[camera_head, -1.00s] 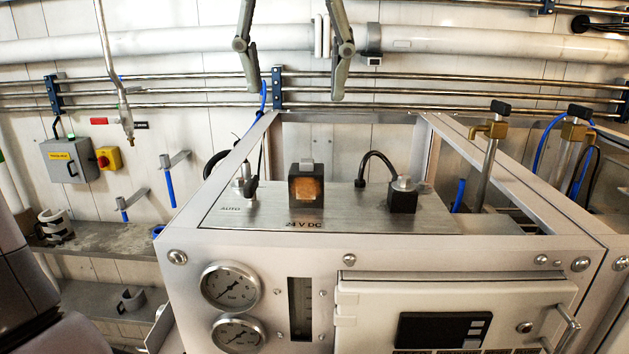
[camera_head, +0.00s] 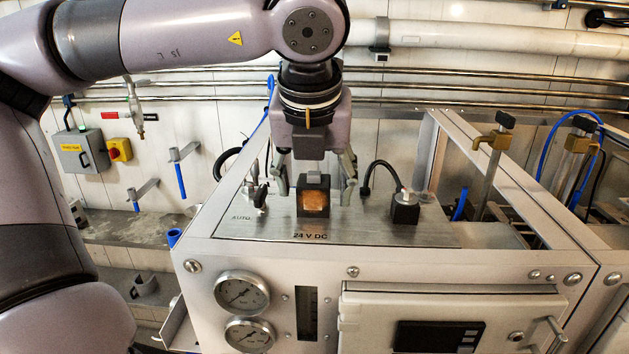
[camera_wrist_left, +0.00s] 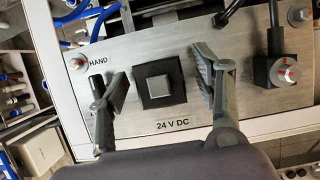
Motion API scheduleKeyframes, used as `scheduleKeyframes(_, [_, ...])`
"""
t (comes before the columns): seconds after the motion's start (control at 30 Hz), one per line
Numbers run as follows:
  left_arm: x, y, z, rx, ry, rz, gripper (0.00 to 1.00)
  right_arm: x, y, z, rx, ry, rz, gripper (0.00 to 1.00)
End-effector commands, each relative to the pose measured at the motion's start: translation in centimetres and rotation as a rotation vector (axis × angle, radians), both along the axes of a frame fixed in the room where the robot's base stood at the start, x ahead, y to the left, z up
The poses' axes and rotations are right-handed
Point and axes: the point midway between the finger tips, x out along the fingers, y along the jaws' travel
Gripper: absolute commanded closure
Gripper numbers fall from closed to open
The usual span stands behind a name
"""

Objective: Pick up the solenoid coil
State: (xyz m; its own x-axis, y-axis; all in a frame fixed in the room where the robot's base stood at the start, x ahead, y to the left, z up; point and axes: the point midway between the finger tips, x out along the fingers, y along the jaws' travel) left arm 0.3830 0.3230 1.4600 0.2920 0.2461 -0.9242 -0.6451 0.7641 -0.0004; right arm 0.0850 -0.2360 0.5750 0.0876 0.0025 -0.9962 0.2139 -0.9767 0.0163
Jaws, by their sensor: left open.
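The solenoid coil (camera_head: 314,202), a dark square block with a copper-coloured face, stands upright on the metal panel above the "24 V DC" label. In the left wrist view the coil (camera_wrist_left: 153,92) shows from above as a black square with a grey raised centre. My left gripper (camera_head: 314,184) points down over it, open, with one finger on each side. In the left wrist view the open fingers of the left gripper (camera_wrist_left: 160,84) flank the coil, with visible gaps on both sides. My right gripper is not in view.
A second black block with a cable (camera_head: 405,208) stands to the right on the same panel (camera_head: 375,230). A small fitting (camera_head: 256,192) stands to the left. Frame rails (camera_head: 500,180) border the panel, and gauges (camera_head: 242,291) sit on the front.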

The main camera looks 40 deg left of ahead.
Motion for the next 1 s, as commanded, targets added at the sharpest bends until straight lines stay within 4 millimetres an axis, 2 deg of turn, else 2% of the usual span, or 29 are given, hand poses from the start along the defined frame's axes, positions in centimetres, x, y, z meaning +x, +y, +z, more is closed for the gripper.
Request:
scheduleKeyframes(0.27, [0.09,0.06,-0.27,0.000,-0.002,0.001,0.41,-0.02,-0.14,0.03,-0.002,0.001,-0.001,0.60])
scheduleKeyframes(1.0, [0.07,0.07,-0.22,0.000,-0.001,0.001,0.91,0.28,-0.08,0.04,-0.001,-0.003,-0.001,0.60])
